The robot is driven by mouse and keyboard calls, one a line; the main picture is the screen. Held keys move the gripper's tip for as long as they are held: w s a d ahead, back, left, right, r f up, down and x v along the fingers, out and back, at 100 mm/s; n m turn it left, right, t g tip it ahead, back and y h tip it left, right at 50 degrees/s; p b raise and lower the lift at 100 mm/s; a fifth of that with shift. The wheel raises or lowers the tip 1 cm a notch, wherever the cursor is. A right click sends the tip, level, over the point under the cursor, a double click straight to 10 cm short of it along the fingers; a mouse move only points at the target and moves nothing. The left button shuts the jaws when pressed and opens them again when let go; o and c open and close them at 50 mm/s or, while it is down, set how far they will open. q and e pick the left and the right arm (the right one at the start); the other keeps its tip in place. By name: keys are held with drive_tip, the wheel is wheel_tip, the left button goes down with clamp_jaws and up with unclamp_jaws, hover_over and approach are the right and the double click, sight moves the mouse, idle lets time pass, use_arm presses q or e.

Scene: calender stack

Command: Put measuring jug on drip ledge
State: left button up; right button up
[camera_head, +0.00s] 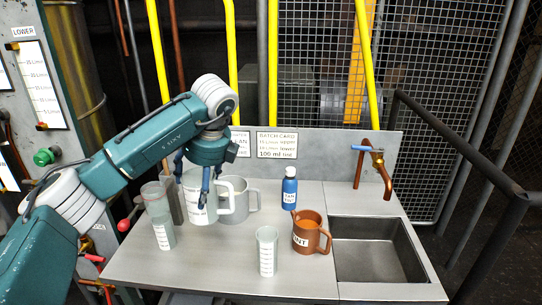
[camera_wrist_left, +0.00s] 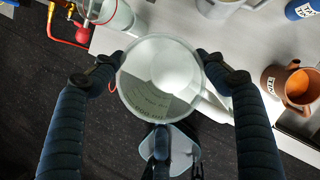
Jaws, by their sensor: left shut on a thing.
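The white measuring jug (camera_head: 198,208), with dark markings and a handle on its right, is at the left part of the bench. My left gripper (camera_head: 205,182) comes down over it from above, its fingers on either side. In the left wrist view the jug's round mouth (camera_wrist_left: 160,85) lies between the two fingers, and my left gripper (camera_wrist_left: 162,66) is shut on it. The jug looks upright; I cannot tell whether its base touches the bench. No part is labelled drip ledge; a pale flat strip (camera_head: 345,200) lies behind the sink. My right gripper is out of view.
A clear cylinder (camera_head: 160,228) stands left of the jug, and a grey jug (camera_head: 242,203) close behind it. A blue bottle (camera_head: 289,190), graduated beaker (camera_head: 267,252) and copper mug (camera_head: 311,234) stand between it and the sink (camera_head: 375,252). A copper tap (camera_head: 384,176) rises behind the sink.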

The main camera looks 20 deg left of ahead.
use_arm(q)
drive_tip(key=s+d+f+n+g+h, duration=0.2)
drive_tip(key=s+d+f+n+g, duration=0.1)
drive_tip(key=s+d+n, duration=0.6)
drive_tip(key=s+d+f+n+g+h, duration=0.2)
drive_tip(key=s+d+f+n, duration=0.4)
drive_tip(key=s+d+n, duration=0.3)
drive_tip(key=s+n+g, duration=0.1)
drive_tip(key=s+n, duration=0.3)
drive_tip(key=s, duration=0.1)
drive_tip(key=shift+d+f, duration=0.15)
drive_tip(key=shift+d, duration=0.05)
drive_tip(key=shift+s+f, duration=0.1)
drive_tip(key=shift+f, duration=0.05)
idle(0.4)
